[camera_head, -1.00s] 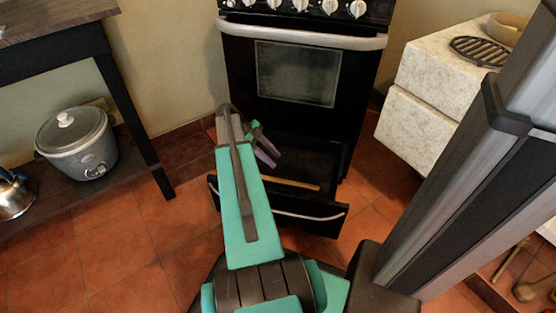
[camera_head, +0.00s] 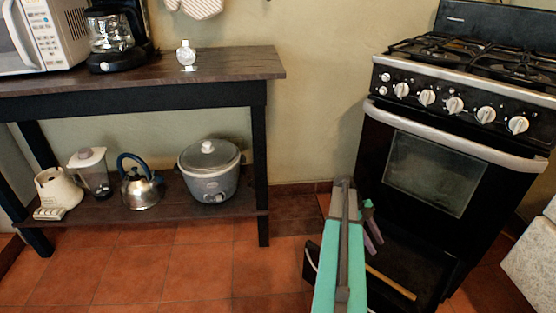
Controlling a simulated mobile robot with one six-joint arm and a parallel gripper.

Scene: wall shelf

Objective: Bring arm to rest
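My gripper (camera_head: 373,226) shows only in part behind my teal and grey arm, which rises from the bottom of the view. It is near the front of the black stove (camera_head: 425,170), above the pulled-out bottom drawer (camera_head: 318,262). Its fingers are small and half hidden, so I cannot tell if they are open or shut. I see nothing held in it.
A dark wooden table (camera_head: 180,73) stands at the left, with a microwave (camera_head: 42,35) and coffee maker (camera_head: 115,35) on top. A rice cooker (camera_head: 210,172) and kettle (camera_head: 138,187) are on its lower shelf. The tiled floor (camera_head: 190,262) before it is clear.

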